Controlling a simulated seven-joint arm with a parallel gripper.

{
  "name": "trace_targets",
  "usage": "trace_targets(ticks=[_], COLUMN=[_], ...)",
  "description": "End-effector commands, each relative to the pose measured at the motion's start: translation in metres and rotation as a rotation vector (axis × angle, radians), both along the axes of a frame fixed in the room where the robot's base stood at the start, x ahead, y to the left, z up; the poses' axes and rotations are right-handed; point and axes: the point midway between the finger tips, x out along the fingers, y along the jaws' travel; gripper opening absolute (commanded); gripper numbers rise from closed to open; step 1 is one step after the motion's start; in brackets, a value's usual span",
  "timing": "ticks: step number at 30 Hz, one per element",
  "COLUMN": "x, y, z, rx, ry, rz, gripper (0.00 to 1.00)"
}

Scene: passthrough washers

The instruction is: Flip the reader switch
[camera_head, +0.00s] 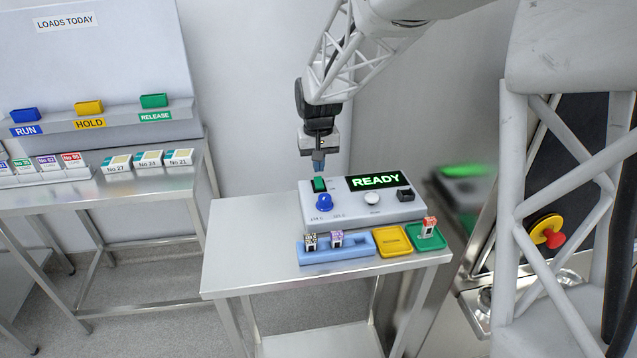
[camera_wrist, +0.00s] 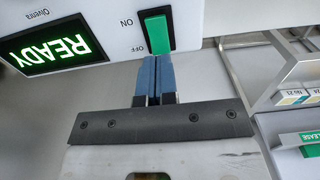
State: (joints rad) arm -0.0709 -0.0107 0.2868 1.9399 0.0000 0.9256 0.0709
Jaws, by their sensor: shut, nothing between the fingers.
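The reader (camera_head: 355,210) is a pale grey box on a small steel table, with a screen (camera_head: 375,181) that reads READY in lit green. Its green rocker switch (camera_head: 319,184) is at the back left of the panel. In the wrist view the green switch (camera_wrist: 158,34) sits beside the printed words ON and OFF. My gripper (camera_head: 318,168) points down just behind the switch in the head view. In the wrist view my gripper's blue fingertips (camera_wrist: 157,60) are together and empty, close to the switch's OFF end. I cannot tell whether they touch it.
A blue knob (camera_head: 324,202) and a white button (camera_head: 372,198) are on the reader. In front stand a blue holder (camera_head: 345,250) with two tags, a yellow tray (camera_head: 393,241) and a green tray (camera_head: 427,242) with a red tag. The table's left side is clear.

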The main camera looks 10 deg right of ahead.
Motion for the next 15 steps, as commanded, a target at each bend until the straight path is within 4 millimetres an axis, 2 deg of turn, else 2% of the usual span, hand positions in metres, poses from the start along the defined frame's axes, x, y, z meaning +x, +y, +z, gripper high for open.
trace_targets(ticks=[15], x=[0.0001], y=[0.0000], z=[-0.0041], rx=[0.000], ry=[0.000], rz=[0.000], gripper=[0.00])
